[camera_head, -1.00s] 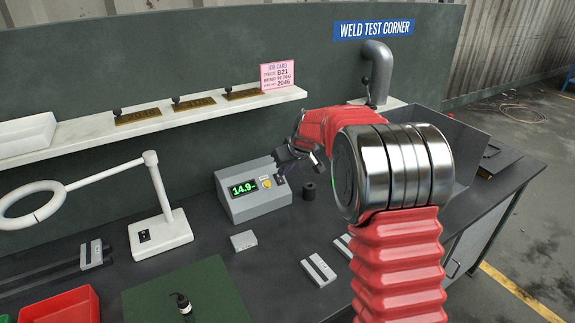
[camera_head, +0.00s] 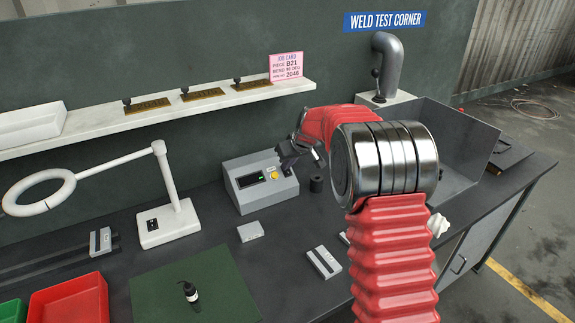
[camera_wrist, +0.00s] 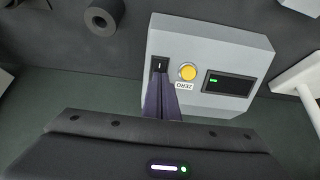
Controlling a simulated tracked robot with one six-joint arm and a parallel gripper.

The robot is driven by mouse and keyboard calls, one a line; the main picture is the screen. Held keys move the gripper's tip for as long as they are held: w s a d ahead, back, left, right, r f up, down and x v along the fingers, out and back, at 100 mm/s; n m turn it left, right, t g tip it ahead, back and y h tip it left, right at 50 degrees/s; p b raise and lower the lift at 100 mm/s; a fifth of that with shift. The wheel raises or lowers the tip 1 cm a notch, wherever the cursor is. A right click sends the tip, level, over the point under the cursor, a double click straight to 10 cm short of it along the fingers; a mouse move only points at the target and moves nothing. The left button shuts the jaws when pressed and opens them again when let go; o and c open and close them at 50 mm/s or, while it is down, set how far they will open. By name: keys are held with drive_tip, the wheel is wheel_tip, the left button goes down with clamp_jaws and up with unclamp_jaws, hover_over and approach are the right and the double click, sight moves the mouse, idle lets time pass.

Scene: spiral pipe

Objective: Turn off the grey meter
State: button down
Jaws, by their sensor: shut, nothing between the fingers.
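The grey meter (camera_head: 259,182) stands on the dark bench against the green back panel. Its display (camera_head: 250,179) is dark except for a small green mark. In the wrist view the meter (camera_wrist: 222,45) shows a yellow ZERO button (camera_wrist: 187,71), the display (camera_wrist: 230,84) with a short green mark, and a black rocker switch (camera_wrist: 159,66). My gripper (camera_wrist: 162,84) is shut and empty, its fingertips at the lower edge of the switch; whether they touch cannot be told. In the head view my gripper (camera_head: 283,160) is at the meter's right side.
A dark roll (camera_head: 316,183) stands just right of the meter. A white magnifier lamp (camera_head: 168,224) stands to the left. Small grey blocks (camera_head: 324,262) lie in front. A shelf with stamps (camera_head: 196,93) runs above.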

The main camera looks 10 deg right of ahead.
drive_tip(key=shift+s+f, duration=0.1)
drive_tip(key=shift+f, duration=0.1)
drive_tip(key=shift+s+d+f, duration=0.15)
drive_tip(key=shift+s+f, duration=0.2)
drive_tip(key=shift+s, duration=0.2)
drive_tip(key=shift+r, duration=0.15)
drive_tip(key=w+v, duration=0.1)
drive_tip(key=v, duration=1.2)
drive_tip(key=shift+s+r, duration=0.2)
drive_tip(key=shift+r, duration=0.5)
